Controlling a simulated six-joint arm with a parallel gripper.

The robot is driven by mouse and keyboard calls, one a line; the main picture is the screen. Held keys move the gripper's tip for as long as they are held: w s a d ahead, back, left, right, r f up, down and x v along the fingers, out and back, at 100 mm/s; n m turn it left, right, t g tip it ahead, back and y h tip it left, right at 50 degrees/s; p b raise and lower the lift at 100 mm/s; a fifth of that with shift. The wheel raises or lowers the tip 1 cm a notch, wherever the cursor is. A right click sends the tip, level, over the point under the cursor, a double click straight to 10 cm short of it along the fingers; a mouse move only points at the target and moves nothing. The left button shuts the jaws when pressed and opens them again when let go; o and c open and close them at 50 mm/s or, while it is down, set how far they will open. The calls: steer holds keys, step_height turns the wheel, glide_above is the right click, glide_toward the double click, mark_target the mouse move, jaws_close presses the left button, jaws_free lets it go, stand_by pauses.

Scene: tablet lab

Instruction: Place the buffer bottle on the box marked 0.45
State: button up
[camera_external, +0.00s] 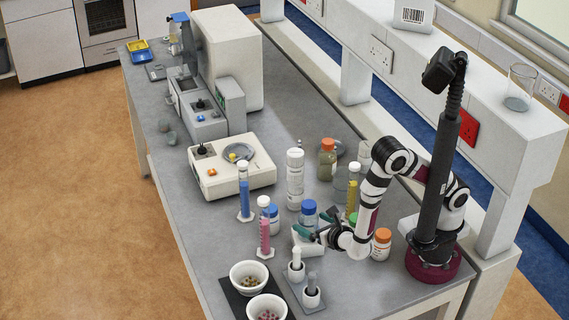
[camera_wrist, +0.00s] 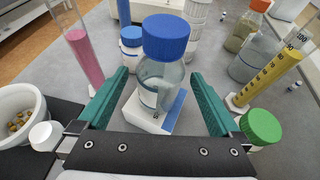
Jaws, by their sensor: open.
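A clear bottle with a blue cap (camera_wrist: 166,40) and a partly visible white label, which looks like the buffer bottle, is upright in the middle of the wrist view. It also shows in the external view (camera_external: 308,208). It appears to stand on a small white box with a blue side (camera_wrist: 172,118); the box's print is mostly covered, so I cannot read its number. The box shows below the bottle in the external view (camera_external: 303,243). My gripper (camera_wrist: 158,74) is open, its green fingers on either side of the bottle with gaps; it shows in the external view (camera_external: 317,226).
A pink cylinder (camera_wrist: 82,50) and a small blue-capped bottle (camera_wrist: 131,43) stand left and behind. A yellow cylinder (camera_wrist: 268,78) and a green-capped bottle (camera_wrist: 260,127) are close on the right. Bowls (camera_external: 249,276) and mortars (camera_external: 296,268) stand near the front.

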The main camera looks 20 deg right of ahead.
steer(key=v, duration=1.1)
steer(key=shift+s, duration=0.15)
